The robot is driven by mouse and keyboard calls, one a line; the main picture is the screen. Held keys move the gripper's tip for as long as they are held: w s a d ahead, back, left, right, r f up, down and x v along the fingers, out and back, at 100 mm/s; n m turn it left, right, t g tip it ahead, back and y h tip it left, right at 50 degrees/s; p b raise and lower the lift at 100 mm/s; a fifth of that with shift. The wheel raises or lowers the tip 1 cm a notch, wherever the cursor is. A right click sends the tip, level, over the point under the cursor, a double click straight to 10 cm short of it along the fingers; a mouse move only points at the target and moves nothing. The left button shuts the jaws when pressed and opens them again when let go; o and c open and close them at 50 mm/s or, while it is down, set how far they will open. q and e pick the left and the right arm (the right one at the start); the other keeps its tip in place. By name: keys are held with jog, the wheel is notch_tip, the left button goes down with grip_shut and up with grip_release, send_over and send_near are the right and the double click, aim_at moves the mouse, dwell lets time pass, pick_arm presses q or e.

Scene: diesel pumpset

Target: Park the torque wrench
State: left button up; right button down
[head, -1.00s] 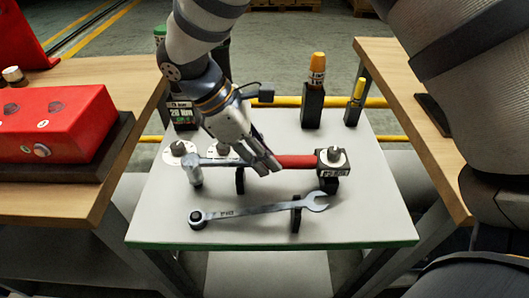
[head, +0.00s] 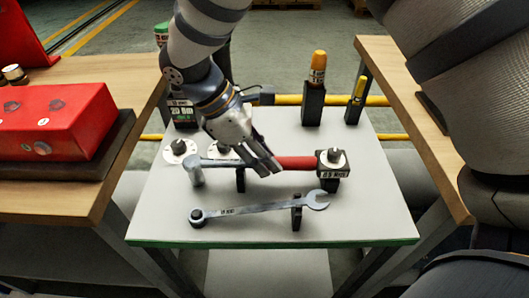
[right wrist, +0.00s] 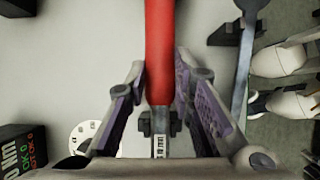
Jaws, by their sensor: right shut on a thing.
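The torque wrench has a red handle (head: 298,162) and a silver shaft ending in a round head (head: 195,171) at the left. It lies across the middle of the grey table in the head view, by a small black support (head: 240,181). My right gripper (head: 270,168) is shut on the wrench near where the handle meets the shaft. In the right wrist view the red handle (right wrist: 159,50) runs between the fingers. I cannot tell whether the wrench rests on the support. My left gripper is not in view.
A combination spanner (head: 258,208) lies in front of the wrench. Bottle-like tools in black holders (head: 312,105) stand behind. A red box (head: 50,122) sits on the left bench.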

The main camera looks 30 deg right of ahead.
jog(key=shift+f, duration=0.45)
jog(key=c, duration=1.3)
grip_release()
jog(key=v, duration=1.2)
